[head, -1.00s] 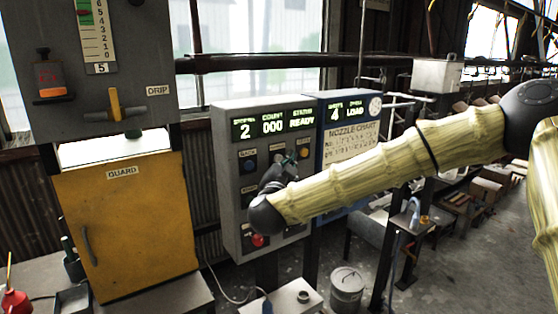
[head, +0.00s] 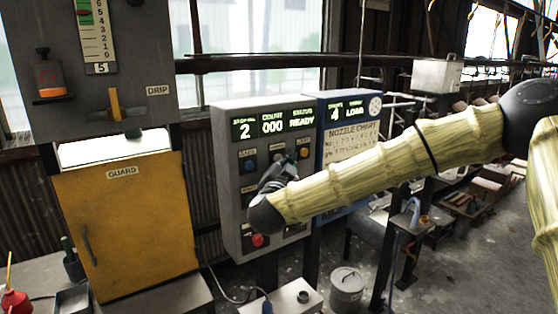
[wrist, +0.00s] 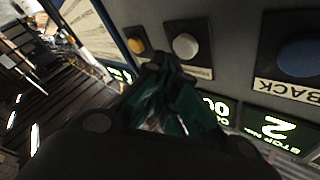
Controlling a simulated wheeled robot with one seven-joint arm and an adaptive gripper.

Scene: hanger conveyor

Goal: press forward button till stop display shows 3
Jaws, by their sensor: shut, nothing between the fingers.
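The grey control panel (head: 232,200) has a display (head: 273,124) reading 2, 000 and READY. The 2 (wrist: 280,128) also shows upside down in the wrist view, above the "STOP" lettering. A blue button (wrist: 300,52) labelled BACK is at the right of the wrist view. A pale button (wrist: 186,46) sits beside it, its label partly covered and unreadable. My gripper (head: 286,161) is shut and empty in front of the upper button row. In the wrist view its dark green fingers (wrist: 160,68) are close to the pale button; contact cannot be told.
A yellow button (wrist: 135,45) is beyond the pale one. A red button (head: 257,240) is low on the panel. A blue panel (head: 352,118) adjoins on the right. A yellow guard door (head: 125,220) stands left.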

